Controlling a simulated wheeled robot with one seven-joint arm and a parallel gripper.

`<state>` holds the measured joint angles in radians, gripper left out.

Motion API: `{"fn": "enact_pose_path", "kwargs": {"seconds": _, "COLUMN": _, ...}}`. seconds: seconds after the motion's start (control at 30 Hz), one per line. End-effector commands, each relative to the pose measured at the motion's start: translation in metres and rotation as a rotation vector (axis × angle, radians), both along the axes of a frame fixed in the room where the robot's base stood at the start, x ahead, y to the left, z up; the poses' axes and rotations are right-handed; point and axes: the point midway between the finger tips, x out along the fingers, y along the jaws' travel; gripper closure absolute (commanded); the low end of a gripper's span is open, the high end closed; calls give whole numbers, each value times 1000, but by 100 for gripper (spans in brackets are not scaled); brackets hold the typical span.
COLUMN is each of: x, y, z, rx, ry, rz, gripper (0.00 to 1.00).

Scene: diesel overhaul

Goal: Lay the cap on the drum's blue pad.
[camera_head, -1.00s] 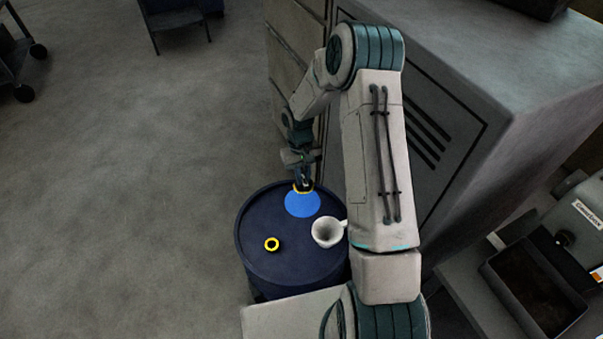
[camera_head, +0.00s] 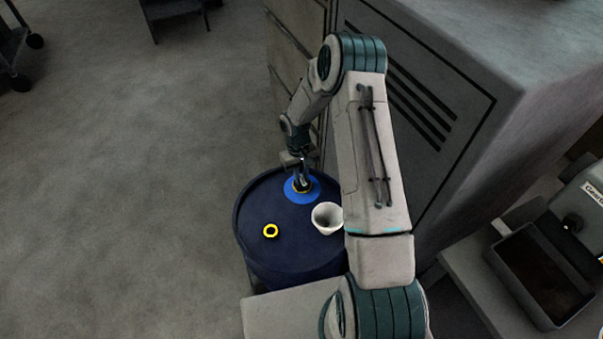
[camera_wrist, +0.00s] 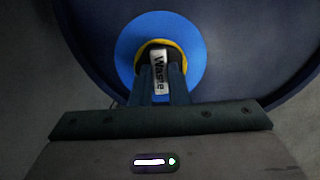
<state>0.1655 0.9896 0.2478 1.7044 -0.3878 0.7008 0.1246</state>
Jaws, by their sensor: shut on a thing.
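My gripper (camera_head: 303,178) points down over the drum (camera_head: 262,262) and is shut on the cap (camera_head: 302,188). The cap is dark with a yellow rim and a white tag reading "Waste"; it also shows between my fingers in the wrist view (camera_wrist: 181,52). The round blue pad (camera_head: 316,195) lies on the drum top towards the far side. In the wrist view the blue pad (camera_wrist: 130,50) surrounds the cap, which sits within its outline. The cap is at or just above the pad; I cannot tell whether it touches.
A white funnel-like cup (camera_head: 327,218) stands on the drum to the right, near my arm. A yellow ring (camera_head: 270,231) is on the drum top at front left. A large grey cabinet (camera_head: 470,120) rises close to the right. Open floor (camera_head: 130,200) lies left.

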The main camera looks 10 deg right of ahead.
Motion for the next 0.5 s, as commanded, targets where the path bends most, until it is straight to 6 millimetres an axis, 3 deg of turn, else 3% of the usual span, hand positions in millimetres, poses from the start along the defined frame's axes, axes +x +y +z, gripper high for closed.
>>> {"fn": "enact_pose_path", "kwargs": {"seconds": 0.17, "x": 0, "y": 0, "z": 0, "rx": 0, "ry": 0, "rz": 0, "gripper": 100}}
{"fn": "enact_pose_path", "kwargs": {"seconds": 0.2, "x": 0, "y": 0, "z": 0, "rx": 0, "ry": 0, "rz": 0, "gripper": 83}}
{"fn": "enact_pose_path", "kwargs": {"seconds": 0.3, "x": 0, "y": 0, "z": 0, "rx": 0, "ry": 0, "rz": 0, "gripper": 60}}
{"fn": "enact_pose_path", "kwargs": {"seconds": 0.5, "x": 0, "y": 0, "z": 0, "rx": 0, "ry": 0, "rz": 0, "gripper": 60}}
